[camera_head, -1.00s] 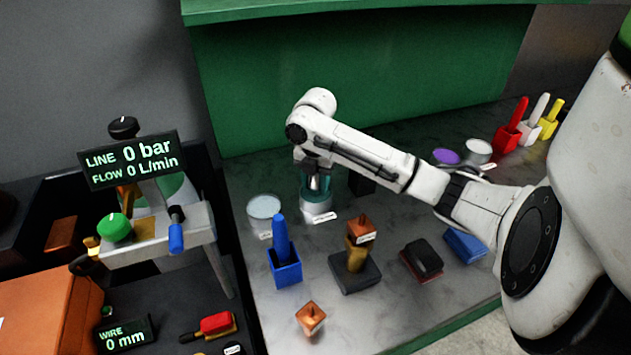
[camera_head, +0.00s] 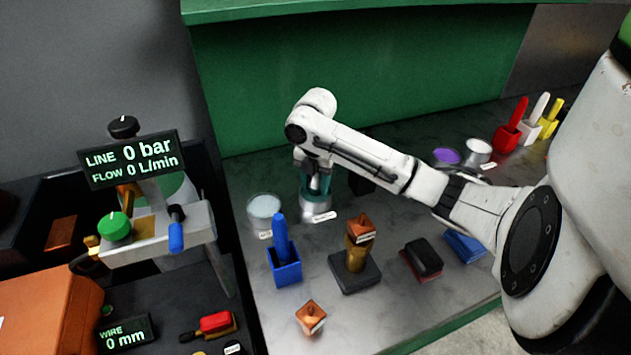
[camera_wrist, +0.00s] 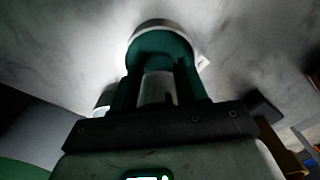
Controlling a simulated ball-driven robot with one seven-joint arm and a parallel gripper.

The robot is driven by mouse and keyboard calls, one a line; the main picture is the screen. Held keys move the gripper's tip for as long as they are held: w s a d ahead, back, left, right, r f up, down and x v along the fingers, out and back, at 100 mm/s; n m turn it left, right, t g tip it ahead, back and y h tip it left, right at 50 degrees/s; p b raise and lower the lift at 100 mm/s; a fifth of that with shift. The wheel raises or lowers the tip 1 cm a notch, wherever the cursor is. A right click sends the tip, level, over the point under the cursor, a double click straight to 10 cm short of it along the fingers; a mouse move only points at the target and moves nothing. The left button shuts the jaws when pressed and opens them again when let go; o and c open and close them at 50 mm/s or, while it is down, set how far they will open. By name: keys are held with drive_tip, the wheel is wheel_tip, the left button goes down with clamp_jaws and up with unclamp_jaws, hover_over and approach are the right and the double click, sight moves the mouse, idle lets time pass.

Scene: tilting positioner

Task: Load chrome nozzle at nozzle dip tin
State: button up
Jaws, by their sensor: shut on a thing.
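The nozzle dip tin (camera_head: 313,211) is a silver can with a teal inside, standing on the grey bench. In the wrist view its pale rim (camera_wrist: 160,24) and teal wall show just past the fingers. My gripper (camera_head: 318,188) points down at the tin's mouth. It is shut on the chrome nozzle (camera_wrist: 158,88), a silvery cylinder between the dark fingers in the wrist view. The nozzle's far end is over or inside the tin's mouth; I cannot tell how deep, or whether it touches the wall.
A clear-topped tin (camera_head: 264,208) stands just left. A blue holder (camera_head: 284,266), a copper-topped block on a dark base (camera_head: 354,274) and a copper piece (camera_head: 310,318) are in front. A black and red block (camera_head: 423,260) lies right. A gauge stand (camera_head: 160,235) is far left.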

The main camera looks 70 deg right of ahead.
drive_tip(key=shift+r+p, duration=2.9)
drive_tip(key=shift+r, duration=0.6)
drive_tip(key=shift+s+f, duration=0.1)
